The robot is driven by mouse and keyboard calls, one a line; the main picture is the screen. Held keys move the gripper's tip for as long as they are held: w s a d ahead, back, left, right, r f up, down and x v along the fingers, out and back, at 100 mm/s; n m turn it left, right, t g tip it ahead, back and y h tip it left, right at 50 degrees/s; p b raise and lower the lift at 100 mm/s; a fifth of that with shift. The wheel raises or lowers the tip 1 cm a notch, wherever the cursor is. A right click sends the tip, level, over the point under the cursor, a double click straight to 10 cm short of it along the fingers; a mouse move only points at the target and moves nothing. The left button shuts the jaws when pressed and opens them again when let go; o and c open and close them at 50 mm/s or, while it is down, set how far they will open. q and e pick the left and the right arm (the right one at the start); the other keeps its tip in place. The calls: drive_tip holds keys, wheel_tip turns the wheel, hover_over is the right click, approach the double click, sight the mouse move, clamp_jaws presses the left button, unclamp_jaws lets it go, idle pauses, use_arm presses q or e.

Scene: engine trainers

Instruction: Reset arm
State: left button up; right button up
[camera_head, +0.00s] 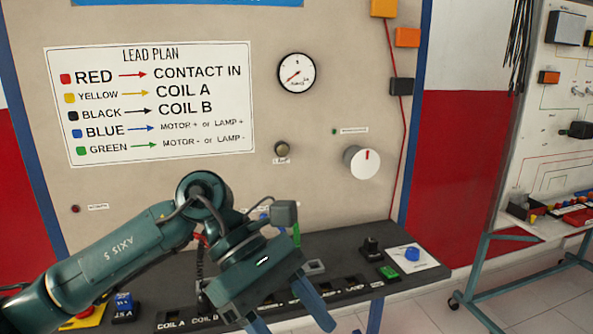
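My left arm comes in from the left, dark teal, and bends at the wrist in front of the bench. My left gripper (292,322) hangs at the bottom middle, pointing down. Its two blue fingers are apart, with nothing seen between them; the lower end of the left finger is cut off by the picture edge. The gripper is in front of the dark bench top (335,247) and hides part of its labelled front. My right gripper is out of view.
The panel behind carries a lead plan sign (150,102), a round gauge (297,73) and a white knob (361,162). A blue knob on a white plate (412,254) and a green block (389,272) are on the bench's right. A second trainer stand (482,262) is far right; floor between is clear.

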use_arm(q)
drive_tip(key=d+r+n+g+h+p, duration=0.1)
drive_tip(key=d+r+n+h, duration=0.4)
drive_tip(key=n+h, duration=0.7)
drive_tip(key=w+a+f+n+t+y+p, duration=0.1)
drive_tip(key=w+a+f+n+t, duration=0.3)
drive_tip(key=n+t, duration=0.9)
drive_tip(key=w+a+f+n+t+y+p, duration=0.15)
drive_tip(key=w+a+f+n+t, duration=0.3)
drive_tip(key=n+t, duration=0.8)
drive_tip(key=s+a+f+n+g+y, duration=0.2)
drive_tip(key=a+f+n+y, duration=0.1)
drive_tip(key=f+n+y, duration=0.4)
drive_tip(key=s+a+f+n+g+y, duration=0.15)
drive_tip(key=a+f+n+y, duration=0.25)
drive_tip(key=f+n, duration=0.55)
drive_tip(key=s+a+f+n+g+y, duration=0.2)
drive_tip(key=s+a+f+n+g, duration=0.2)
drive_tip(key=s+f, duration=0.6)
drive_tip(key=shift+s+f+n+g+y, duration=0.3)
drive_tip(key=shift+s+f+n+y, duration=0.05)
drive_tip(key=shift+f+n, duration=0.1)
